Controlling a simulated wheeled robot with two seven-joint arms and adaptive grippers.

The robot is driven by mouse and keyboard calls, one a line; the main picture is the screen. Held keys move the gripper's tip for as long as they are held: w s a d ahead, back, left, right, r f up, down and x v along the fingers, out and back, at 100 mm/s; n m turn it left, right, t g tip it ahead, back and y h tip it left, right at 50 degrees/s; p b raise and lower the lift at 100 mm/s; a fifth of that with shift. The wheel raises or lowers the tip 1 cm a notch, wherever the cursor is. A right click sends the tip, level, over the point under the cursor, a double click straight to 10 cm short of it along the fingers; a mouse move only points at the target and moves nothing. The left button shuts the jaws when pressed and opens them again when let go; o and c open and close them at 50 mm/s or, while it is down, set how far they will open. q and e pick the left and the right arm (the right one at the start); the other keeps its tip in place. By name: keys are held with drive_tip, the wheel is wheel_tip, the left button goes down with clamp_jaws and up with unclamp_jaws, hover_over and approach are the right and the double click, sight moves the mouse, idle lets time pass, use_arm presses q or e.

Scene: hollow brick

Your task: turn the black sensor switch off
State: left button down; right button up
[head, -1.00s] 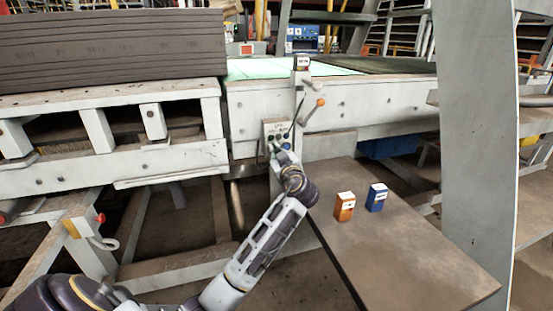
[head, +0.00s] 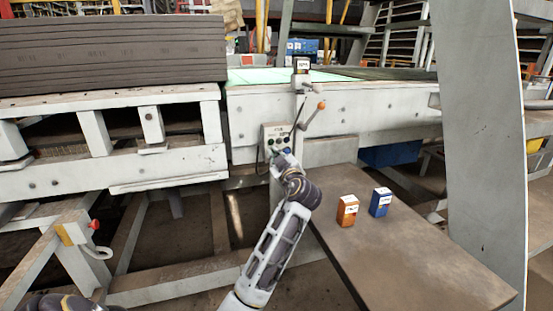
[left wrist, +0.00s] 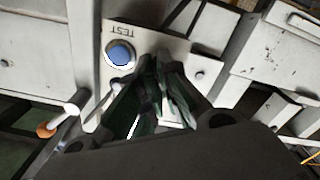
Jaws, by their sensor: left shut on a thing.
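The grey control box (head: 277,131) is on the post at the front of the conveyor, with small dark controls on its face. My left gripper (head: 279,156) is at the lower part of this box. In the left wrist view, the fingers of my left gripper (left wrist: 165,85) are close together against the panel, beside a blue button (left wrist: 120,55) marked TEST. They are shut on the black sensor switch, which is mostly hidden between and behind them. My right gripper is out of view.
A lever with an orange knob (head: 321,105) sticks out right of the box. A black sensor unit (head: 301,65) tops the post. An orange box (head: 347,211) and a blue box (head: 380,202) stand on the brown table (head: 425,250). Stacked dark slabs (head: 110,50) lie left.

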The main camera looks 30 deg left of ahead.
use_arm(q)
drive_tip(key=c, duration=1.6)
unclamp_jaws()
drive_tip(key=shift+c, duration=0.2)
drive_tip(key=v, duration=0.7)
drive_tip(key=shift+s+d, duration=0.15)
drive_tip(key=shift+s, duration=0.05)
